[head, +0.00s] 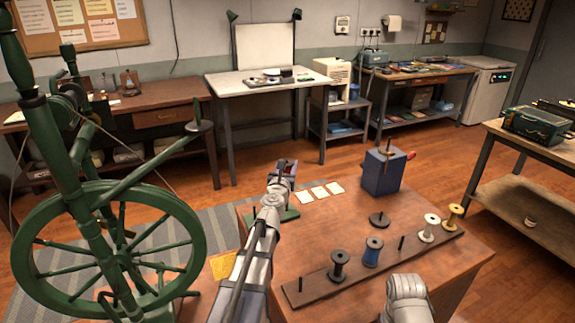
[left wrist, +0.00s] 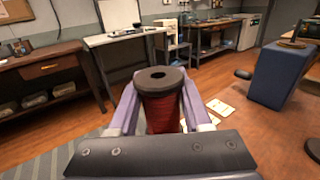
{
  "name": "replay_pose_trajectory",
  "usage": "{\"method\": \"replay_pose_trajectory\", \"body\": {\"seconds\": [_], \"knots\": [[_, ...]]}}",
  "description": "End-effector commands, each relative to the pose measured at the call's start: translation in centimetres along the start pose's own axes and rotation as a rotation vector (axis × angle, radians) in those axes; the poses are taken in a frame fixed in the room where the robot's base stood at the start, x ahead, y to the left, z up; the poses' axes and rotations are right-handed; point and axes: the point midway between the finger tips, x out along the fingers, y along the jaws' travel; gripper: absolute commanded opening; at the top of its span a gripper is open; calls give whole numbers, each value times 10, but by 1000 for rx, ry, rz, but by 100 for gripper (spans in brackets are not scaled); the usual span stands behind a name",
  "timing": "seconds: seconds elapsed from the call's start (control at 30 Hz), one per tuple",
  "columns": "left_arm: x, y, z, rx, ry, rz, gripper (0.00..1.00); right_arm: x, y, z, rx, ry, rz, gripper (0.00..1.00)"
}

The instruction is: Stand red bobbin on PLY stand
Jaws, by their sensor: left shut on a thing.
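My left gripper (head: 283,172) is over the back left part of the wooden table (head: 330,232). It is shut on the red bobbin (left wrist: 162,110), which has a dark round end with a hole facing up. The bobbin looks upright between the fingers in the left wrist view and is mostly hidden in the head view. Below the gripper is a green base (head: 290,214) with a short peg, partly hidden by my arm. A round dark base with a peg (head: 379,218) stands to its right. I cannot read which stand is PLY. My right gripper is out of view.
A peg rail (head: 320,284) holds black (head: 339,265), blue (head: 373,252), white (head: 429,228) and yellow (head: 453,216) bobbins, with bare pegs between. A blue box (head: 382,173) with a peg and red handle stands behind. A green spinning wheel (head: 105,250) is at left.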

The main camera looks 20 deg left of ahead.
Motion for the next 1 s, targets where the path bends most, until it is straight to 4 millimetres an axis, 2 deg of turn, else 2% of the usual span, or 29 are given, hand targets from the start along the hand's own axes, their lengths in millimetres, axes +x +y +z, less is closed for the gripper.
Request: {"method": "replay_pose_trajectory", "body": {"seconds": [0.53, 1.0], "knots": [[0, -1, -36, 0, 0, -2, 0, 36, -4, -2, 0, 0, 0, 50], [0, -1, -39, 0, 0, -2, 0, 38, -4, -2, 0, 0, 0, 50]]}}
